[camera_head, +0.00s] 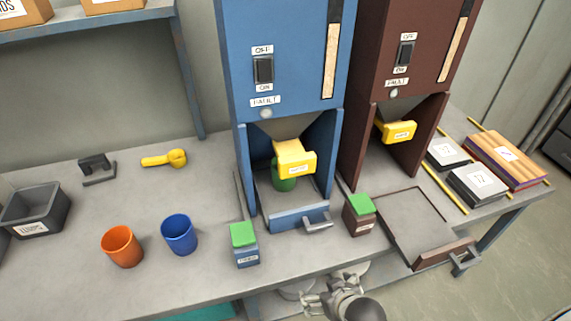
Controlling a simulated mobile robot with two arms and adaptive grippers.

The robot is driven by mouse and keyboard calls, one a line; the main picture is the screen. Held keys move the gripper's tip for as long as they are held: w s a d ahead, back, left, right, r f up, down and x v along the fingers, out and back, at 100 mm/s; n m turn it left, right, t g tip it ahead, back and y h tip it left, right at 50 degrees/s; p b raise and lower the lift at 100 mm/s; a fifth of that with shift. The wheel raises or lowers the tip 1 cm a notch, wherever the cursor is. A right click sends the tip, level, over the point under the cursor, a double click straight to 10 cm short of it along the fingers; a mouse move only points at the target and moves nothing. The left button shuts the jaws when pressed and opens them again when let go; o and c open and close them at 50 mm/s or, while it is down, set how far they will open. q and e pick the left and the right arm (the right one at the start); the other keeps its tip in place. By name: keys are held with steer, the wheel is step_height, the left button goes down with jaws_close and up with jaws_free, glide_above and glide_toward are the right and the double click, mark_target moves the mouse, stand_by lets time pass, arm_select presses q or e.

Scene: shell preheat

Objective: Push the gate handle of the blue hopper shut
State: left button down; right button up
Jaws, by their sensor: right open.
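The blue hopper (290,60) stands at the back middle of the bench, with an OFF/ON switch (263,69) and a FAULT lamp on its front. Its yellow gate handle (296,160) juts forward from below the funnel. A green rounded object (284,185) is partly hidden beneath the handle. A blue-fronted drawer (290,218) with a grey pull sits at the hopper's base. My right gripper (312,299) is low in the picture, in front of the bench edge, open, empty and well apart from the handle. My left gripper is not in view.
A brown hopper (388,85) with a yellow handle (398,131) stands right; its drawer (445,252) projects forward. Green-topped boxes (244,243) (359,214) flank the blue drawer. Orange (122,246) and blue (179,234) cups stand left.

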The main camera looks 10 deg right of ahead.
mark_target(299, 165)
steer(key=w+r+t, duration=0.1)
steer(key=w+r, duration=0.1)
steer(key=w+a+r+t, duration=0.1)
steer(key=w+r, duration=0.1)
steer(key=r, duration=0.1)
steer(key=shift+w+a+r+t, duration=0.1)
steer(key=shift+w+t, duration=0.05)
steer(key=shift+t, duration=0.15)
steer(key=w+r+t, duration=0.1)
steer(key=r, duration=0.1)
steer(key=w+r+t, duration=0.1)
steer(key=r, duration=0.1)
steer(key=w+r+t, duration=0.1)
steer(key=w+r, duration=0.1)
steer(key=shift+w+r+m, duration=0.1)
steer(key=shift+r+m, duration=0.2)
steer(key=w+r+t, duration=0.4)
steer(key=r+t, duration=0.1)
steer(key=r, duration=0.8)
steer(key=w, duration=0.3)
steer(key=w+p, duration=0.1)
steer(key=w, duration=0.2)
steer(key=w+a, duration=0.1)
steer(key=w, duration=0.3)
steer(key=shift+w+r, duration=0.1)
steer(key=shift+r, duration=0.05)
